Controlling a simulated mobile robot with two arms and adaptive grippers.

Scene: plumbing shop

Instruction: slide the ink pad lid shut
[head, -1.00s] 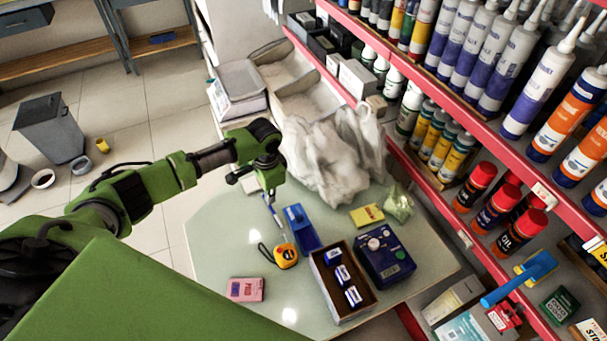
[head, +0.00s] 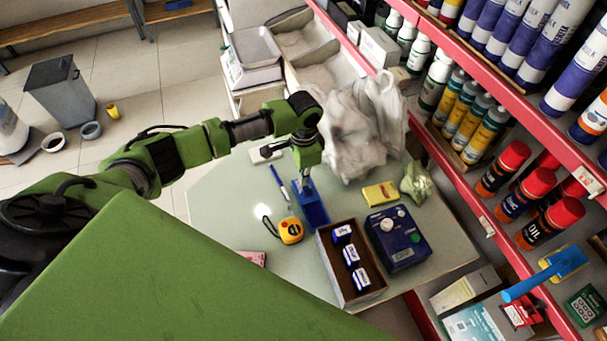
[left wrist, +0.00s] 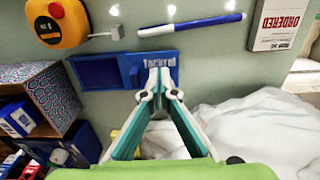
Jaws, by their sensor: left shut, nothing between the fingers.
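The blue ink pad (head: 314,214) lies on the pale table. In the left wrist view (left wrist: 98,72) its left part shows a recessed dark-blue surface, and its right part carries pale lettering. My left gripper (head: 306,178) is shut and empty, pointing down at the far end of the pad. In the left wrist view its fingertips (left wrist: 158,74) are at the lettered part, beside a dark gap, and cover some of it. I cannot tell whether they touch the lid. The lid's exact edge is hard to make out. My right gripper is in neither current view.
A yellow tape measure (head: 290,230) and blue marker (head: 279,182) lie left of the pad. An open box (head: 326,270) with blue-white stamps and a dark-blue device (head: 398,238) stand right. A crumpled plastic bag (head: 350,130) is behind.

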